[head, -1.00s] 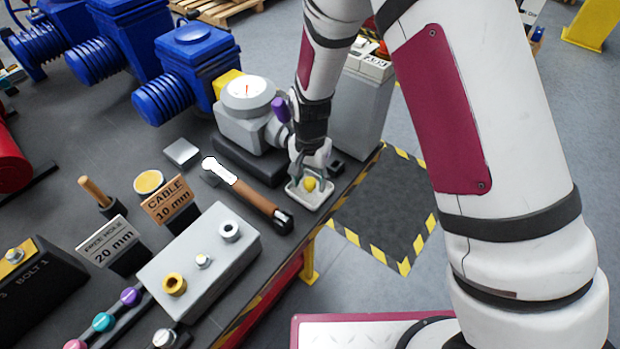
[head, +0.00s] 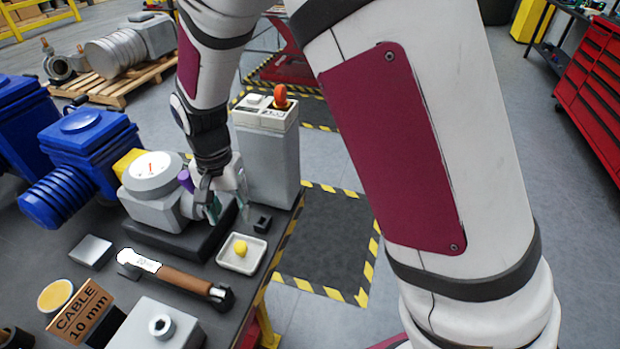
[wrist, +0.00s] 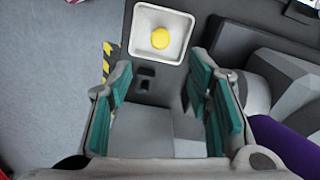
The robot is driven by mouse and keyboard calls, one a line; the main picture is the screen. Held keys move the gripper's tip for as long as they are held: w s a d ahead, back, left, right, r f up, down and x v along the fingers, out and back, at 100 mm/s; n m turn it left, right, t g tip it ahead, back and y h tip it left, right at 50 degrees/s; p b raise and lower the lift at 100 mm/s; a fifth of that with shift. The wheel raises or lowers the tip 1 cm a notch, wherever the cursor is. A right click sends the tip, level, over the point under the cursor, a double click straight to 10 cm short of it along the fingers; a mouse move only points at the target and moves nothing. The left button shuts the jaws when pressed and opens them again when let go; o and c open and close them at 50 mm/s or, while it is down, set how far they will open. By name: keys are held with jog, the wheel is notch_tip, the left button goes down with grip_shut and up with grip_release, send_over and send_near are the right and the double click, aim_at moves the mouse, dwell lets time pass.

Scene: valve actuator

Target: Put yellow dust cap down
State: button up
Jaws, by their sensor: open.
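The yellow dust cap (head: 240,247) rests in a small white square tray (head: 230,263) near the bench's right edge. In the wrist view the cap (wrist: 160,38) lies about mid-tray, and the tray (wrist: 141,52) is beyond the fingertips. My gripper (head: 226,203) is above the bench, behind the tray and beside the grey valve actuator (head: 160,203). Its green-padded fingers (wrist: 160,78) are spread apart with nothing between them. Gripper and cap are apart.
A small dark block (head: 262,222) sits behind the tray. A grey pedestal with an orange-red knob (head: 280,97) stands behind. The "CABLE 10 mm" sign (head: 80,312) is front left. Striped floor marking (head: 330,291) lies right of the bench.

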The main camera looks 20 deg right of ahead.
jog(key=s+d+r+n+t, duration=0.1)
jog(key=s+d+r, duration=0.2)
jog(key=d+r, duration=0.35)
jog(key=s+d+r+n+t, duration=0.1)
jog(key=s+d+r, duration=0.25)
jog(key=r, duration=0.55)
jog(key=s+d+r+n+t, duration=0.1)
jog(key=s+d+r, duration=0.2)
jog(key=s, duration=0.3)
jog(key=s+d+r+n+t, duration=0.2)
jog(key=s+d+r, duration=0.2)
jog(key=s+d, duration=0.2)
jog(key=shift+s, duration=0.8)
jog(key=shift+c, duration=0.6)
